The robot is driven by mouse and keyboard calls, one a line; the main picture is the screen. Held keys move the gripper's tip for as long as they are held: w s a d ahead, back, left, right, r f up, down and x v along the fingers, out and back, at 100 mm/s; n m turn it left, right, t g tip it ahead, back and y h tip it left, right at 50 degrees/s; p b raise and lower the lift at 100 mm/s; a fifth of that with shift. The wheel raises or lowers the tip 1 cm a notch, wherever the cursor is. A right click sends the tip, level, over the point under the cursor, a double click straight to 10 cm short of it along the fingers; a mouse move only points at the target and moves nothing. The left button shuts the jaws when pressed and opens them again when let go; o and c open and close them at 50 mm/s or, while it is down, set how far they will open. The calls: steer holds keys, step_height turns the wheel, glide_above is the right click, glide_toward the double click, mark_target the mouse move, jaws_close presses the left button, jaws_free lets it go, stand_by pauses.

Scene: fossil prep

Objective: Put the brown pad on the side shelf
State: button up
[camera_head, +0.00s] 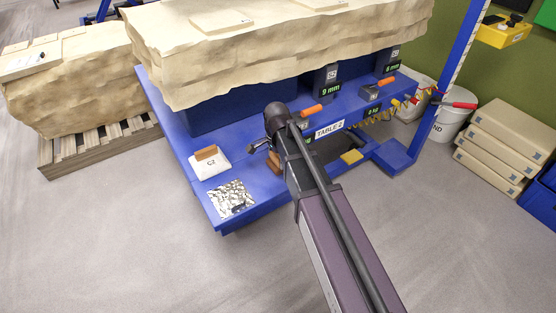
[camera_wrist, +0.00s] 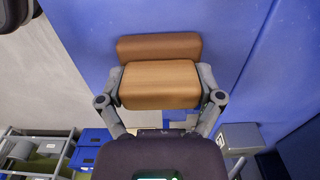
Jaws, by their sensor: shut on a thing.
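The brown pad (camera_wrist: 160,86) is between the two fingers of my gripper (camera_wrist: 160,78) in the wrist view. My gripper is shut on it, with a finger along each side. A second brown strip (camera_wrist: 158,47) shows just beyond the pad; I cannot tell whether it is part of the same piece. In the head view a brown piece (camera_head: 275,162) shows beside my gripper (camera_head: 264,148), partly hidden by my arm. The blue side shelf (camera_head: 262,181) of table 2 lies beneath and around it. I cannot tell whether the pad touches the shelf.
A white block marked C2 (camera_head: 211,166) with a brown handle and a crumpled foil sheet (camera_head: 231,199) lie on the shelf's left part. A yellow pad (camera_head: 351,156) lies to the right. The large pale rock (camera_head: 270,50) overhangs behind. Orange-handled tools (camera_head: 312,110) sit along the table.

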steer(key=shift+f, duration=0.15)
steer(key=o, duration=0.7)
steer(key=shift+o, duration=0.2)
step_height(320, 180, up, 12)
steer(key=p, duration=1.2)
steer(key=shift+s, duration=0.1)
stand_by(0.5)
steer(key=s+d+n, duration=0.5)
steer(key=s+d, duration=0.1)
steer(key=d, duration=0.3)
steer(key=s+d+n, duration=0.6)
steer(key=s+d, duration=0.1)
steer(key=d, duration=0.3)
steer(key=shift+s+d, duration=0.2)
steer(key=shift+s, duration=0.05)
